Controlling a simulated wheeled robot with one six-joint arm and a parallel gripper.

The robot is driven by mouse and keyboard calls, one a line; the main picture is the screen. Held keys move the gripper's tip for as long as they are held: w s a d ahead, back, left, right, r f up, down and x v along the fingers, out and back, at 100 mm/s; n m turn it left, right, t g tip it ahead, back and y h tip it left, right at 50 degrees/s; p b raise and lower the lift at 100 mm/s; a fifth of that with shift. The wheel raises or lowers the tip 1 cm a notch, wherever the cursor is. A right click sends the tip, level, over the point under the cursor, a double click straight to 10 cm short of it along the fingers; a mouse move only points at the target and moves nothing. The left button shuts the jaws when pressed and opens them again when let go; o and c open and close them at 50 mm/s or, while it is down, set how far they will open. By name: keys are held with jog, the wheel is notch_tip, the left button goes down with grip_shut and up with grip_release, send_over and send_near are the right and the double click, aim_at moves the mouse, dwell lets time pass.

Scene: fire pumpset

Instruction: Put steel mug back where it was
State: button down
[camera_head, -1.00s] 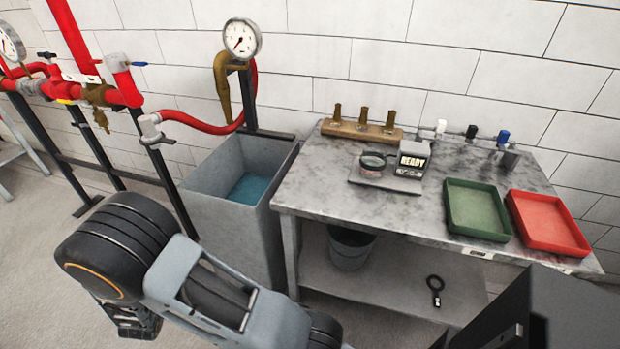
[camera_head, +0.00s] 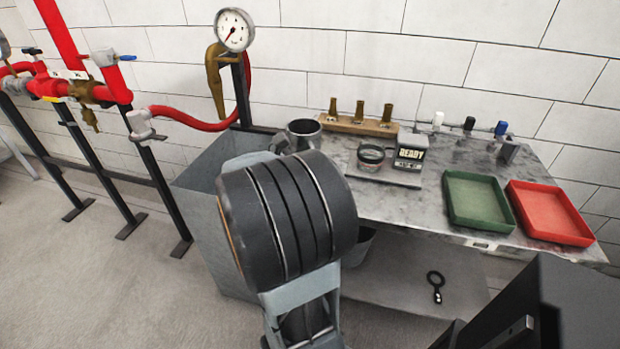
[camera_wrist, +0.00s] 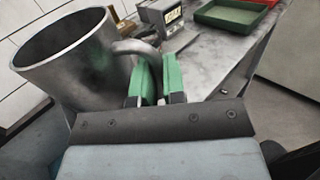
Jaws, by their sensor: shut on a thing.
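The steel mug (camera_head: 302,132) shows above my arm in the head view, near the table's left end and the tank. In the wrist view the mug (camera_wrist: 72,62) is large at the left, upright with a slight tilt, its open rim up. My gripper (camera_wrist: 157,78) has green fingertips shut on the mug's handle (camera_wrist: 135,47). In the head view my arm hides the gripper. I cannot tell whether the mug's base touches anything. The grey metal table (camera_head: 395,208) stands to the right.
On the table are a scale (camera_head: 410,152) with a bowl (camera_head: 370,157), a wooden nozzle rack (camera_head: 350,125), a green tray (camera_head: 477,200) and a red tray (camera_head: 548,212). The grey tank (camera_head: 205,180) stands left of the table. Free tabletop lies at the left and front.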

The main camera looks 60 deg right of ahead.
jog(key=s+d+r+m+g+y, duration=0.1)
jog(key=s+r+m+g+y, duration=0.15)
jog(key=s, duration=0.45)
jog(key=shift+h, duration=0.25)
jog(key=w+d+f+b, duration=0.1)
jog(key=w+d+f, duration=0.1)
jog(key=w+f, duration=0.1)
jog(key=w+d+f+b, duration=0.1)
jog(key=w+d+f, duration=0.1)
jog(key=w+f, duration=0.1)
jog(key=w+d+f+b, duration=0.1)
jog(key=w+d+f, duration=0.1)
jog(key=w, duration=0.2)
jog(key=shift+w+f, duration=0.3)
jog(key=shift+f, duration=0.1)
jog(key=shift+w+d+f, duration=0.25)
jog(key=shift+w+f, duration=0.2)
jog(key=shift+f, duration=0.15)
jog(key=shift+w+d+f+b, duration=0.15)
jog(key=shift+f+b, duration=0.3)
jog(key=shift+f, duration=1.2)
jog(key=shift+f, duration=0.1)
jog(key=c, duration=1.7)
grip_release()
jog(key=shift+f, duration=0.1)
jog(key=o, duration=0.5)
